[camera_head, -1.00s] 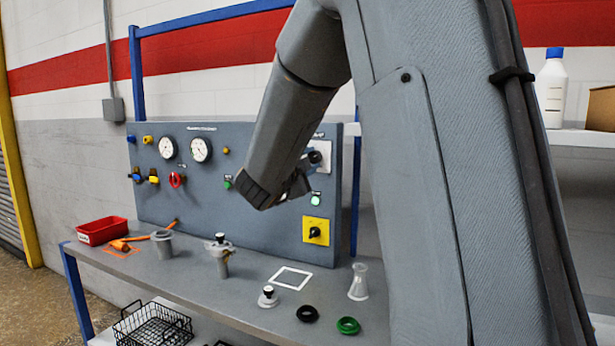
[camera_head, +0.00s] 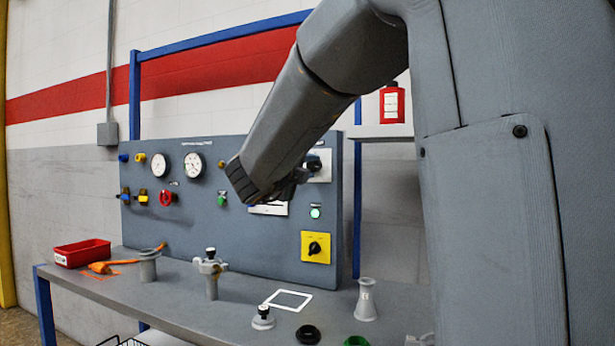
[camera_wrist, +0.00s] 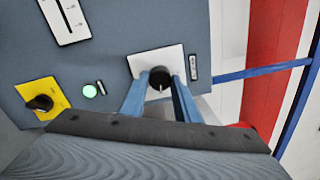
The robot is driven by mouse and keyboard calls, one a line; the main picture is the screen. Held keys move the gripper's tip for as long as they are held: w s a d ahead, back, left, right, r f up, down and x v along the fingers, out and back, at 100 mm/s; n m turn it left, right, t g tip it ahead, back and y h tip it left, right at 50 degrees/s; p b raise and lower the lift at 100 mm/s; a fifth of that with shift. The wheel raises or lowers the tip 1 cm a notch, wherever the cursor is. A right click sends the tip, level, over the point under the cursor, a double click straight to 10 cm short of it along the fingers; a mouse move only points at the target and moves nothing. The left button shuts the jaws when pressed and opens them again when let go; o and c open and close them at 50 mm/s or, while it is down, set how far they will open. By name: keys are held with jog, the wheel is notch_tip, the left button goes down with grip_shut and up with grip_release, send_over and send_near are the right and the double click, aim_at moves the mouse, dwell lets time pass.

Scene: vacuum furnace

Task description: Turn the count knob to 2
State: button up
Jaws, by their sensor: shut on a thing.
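A black round knob (camera_wrist: 160,78) with a white pointer line sits on a white plate (camera_wrist: 143,64) on the grey panel. The line points toward the bottom of the wrist view; the numbers around the knob are too small to read. In the wrist view, the two blue fingers of my gripper (camera_wrist: 160,90) reach to the plate, one on each side of the knob, and are shut on it. In the head view, the white plate (camera_head: 324,166) shows at the upper right of the panel, with my gripper (camera_head: 303,174) at it; my wrist hides part of this area.
A lit green button (camera_head: 316,212) and a yellow plate with a black rotary switch (camera_head: 315,247) lie below the knob. Gauges (camera_head: 193,165) and a red valve handle (camera_head: 168,198) are further left. Several fittings and a red bin (camera_head: 82,253) stand on the bench.

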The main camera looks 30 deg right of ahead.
jog(key=shift+f, duration=0.1)
dwell(0.4)
jog(key=o, duration=1)
jog(key=shift+o, duration=0.2)
jog(key=v, duration=0.8)
jog(key=shift+d, duration=0.1)
